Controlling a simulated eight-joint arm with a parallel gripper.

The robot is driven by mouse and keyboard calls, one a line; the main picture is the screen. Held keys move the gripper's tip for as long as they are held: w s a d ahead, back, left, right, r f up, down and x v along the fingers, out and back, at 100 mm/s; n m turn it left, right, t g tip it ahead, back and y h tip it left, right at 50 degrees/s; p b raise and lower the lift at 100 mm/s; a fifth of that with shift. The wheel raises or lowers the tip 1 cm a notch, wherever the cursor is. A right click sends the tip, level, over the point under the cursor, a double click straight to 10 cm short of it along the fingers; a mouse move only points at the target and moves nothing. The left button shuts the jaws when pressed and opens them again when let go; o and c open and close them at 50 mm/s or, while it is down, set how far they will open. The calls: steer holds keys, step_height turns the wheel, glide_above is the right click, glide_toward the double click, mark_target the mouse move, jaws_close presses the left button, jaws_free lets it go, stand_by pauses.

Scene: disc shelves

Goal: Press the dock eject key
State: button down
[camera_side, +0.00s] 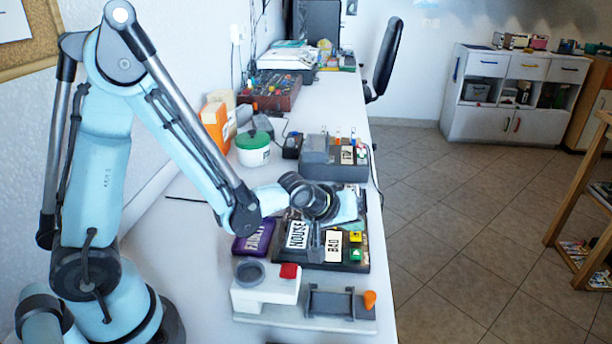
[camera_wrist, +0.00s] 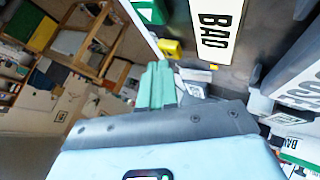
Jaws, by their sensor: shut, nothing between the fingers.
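A dark dock (camera_side: 342,267) lies flat on the white bench, with a HOUSE label (camera_side: 297,234) and a BAD label (camera_side: 333,246) on it. On its right side are a yellow key (camera_side: 355,237) and a green key (camera_side: 355,255) with a pale mark. I cannot tell which key ejects. Contact cannot be told.
A white and grey unit with a red button (camera_side: 290,271) and an orange knob (camera_side: 370,299) stands in front. A purple box (camera_side: 254,237) lies left of the dock. Behind are a grey device (camera_side: 322,160) and a green-lidded tub (camera_side: 253,150). The bench edge is close on the right.

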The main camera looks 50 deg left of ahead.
mark_target(351, 236)
steer(key=shift+f, duration=0.45)
stand_by(0.8)
steer(key=shift+r, duration=0.9)
steer(key=shift+r, duration=2.5)
steer(key=shift+s, duration=0.1)
